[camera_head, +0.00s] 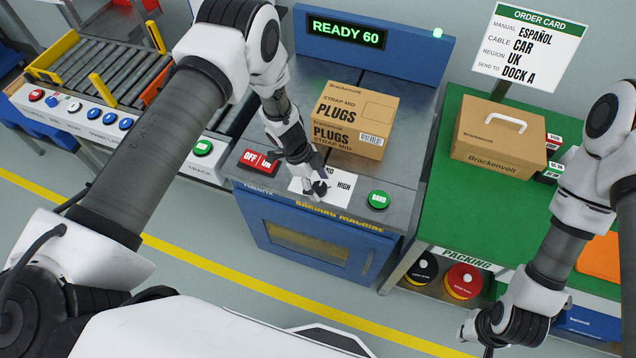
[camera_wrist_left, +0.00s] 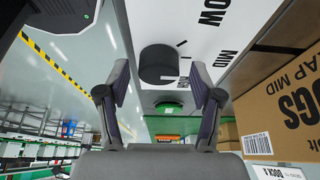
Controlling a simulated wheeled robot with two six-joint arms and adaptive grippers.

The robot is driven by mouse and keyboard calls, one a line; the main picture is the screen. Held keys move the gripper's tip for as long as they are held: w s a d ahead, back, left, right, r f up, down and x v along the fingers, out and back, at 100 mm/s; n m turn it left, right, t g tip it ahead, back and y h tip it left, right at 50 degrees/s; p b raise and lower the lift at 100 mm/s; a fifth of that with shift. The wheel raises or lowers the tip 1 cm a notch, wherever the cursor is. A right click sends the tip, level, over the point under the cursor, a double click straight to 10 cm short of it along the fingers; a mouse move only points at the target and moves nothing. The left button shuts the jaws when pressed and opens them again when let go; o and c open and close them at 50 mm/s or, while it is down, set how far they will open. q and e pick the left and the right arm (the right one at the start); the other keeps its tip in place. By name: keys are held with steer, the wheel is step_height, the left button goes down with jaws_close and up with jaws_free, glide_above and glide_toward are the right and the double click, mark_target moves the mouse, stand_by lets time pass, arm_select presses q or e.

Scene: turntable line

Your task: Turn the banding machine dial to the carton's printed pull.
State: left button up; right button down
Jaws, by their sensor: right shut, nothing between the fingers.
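The banding machine (camera_head: 235,200) has a white dial plate (camera_head: 341,190) marked MID and HIGH in the head view. In the left wrist view the round black dial (camera_wrist_left: 158,65) stands on this plate, with LOW and MID printed to its right. Its pointer setting is not clear. My left gripper (camera_head: 318,187) is over the plate and largely hides the dial. In the left wrist view my open left gripper (camera_wrist_left: 160,95) has its fingers apart, with the dial between and beyond them. The carton (camera_head: 350,110) on the machine reads PLUGS, STRAP MID. My right gripper (camera_head: 485,345) is shut, low at the bottom edge.
The display (camera_head: 346,32) reads READY 60. A red OFF/ON switch (camera_head: 260,161) and a green BAND button (camera_head: 378,200) flank the dial plate. On the green packing table (camera_head: 440,200) stand a handled Brackenvoll box (camera_head: 500,138) and an order card (camera_head: 529,46). A roller conveyor (camera_head: 100,72) is left.

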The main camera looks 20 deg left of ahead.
arm_select(q)
steer(key=v, duration=1.2)
steer(key=shift+s, duration=0.1)
steer(key=s+d+f+n+g+h+b, duration=0.1)
steer(key=s+d+f+n+b, duration=0.15)
steer(key=s+f+n, duration=0.5)
steer(key=s+d+f+n+h+b, duration=0.1)
steer(key=s+d+f+n, duration=0.25)
steer(key=s, duration=0.75)
steer(key=s+a+f+n+t+y, duration=0.1)
steer(key=s+a+n+y, duration=0.5)
steer(key=a, duration=0.4)
steer(key=s+n, duration=0.1)
steer(key=s, duration=0.1)
steer(key=shift+s+a+f+n, duration=0.2)
steer(key=shift+s+a+n, duration=0.1)
steer(key=shift+a+n, duration=0.1)
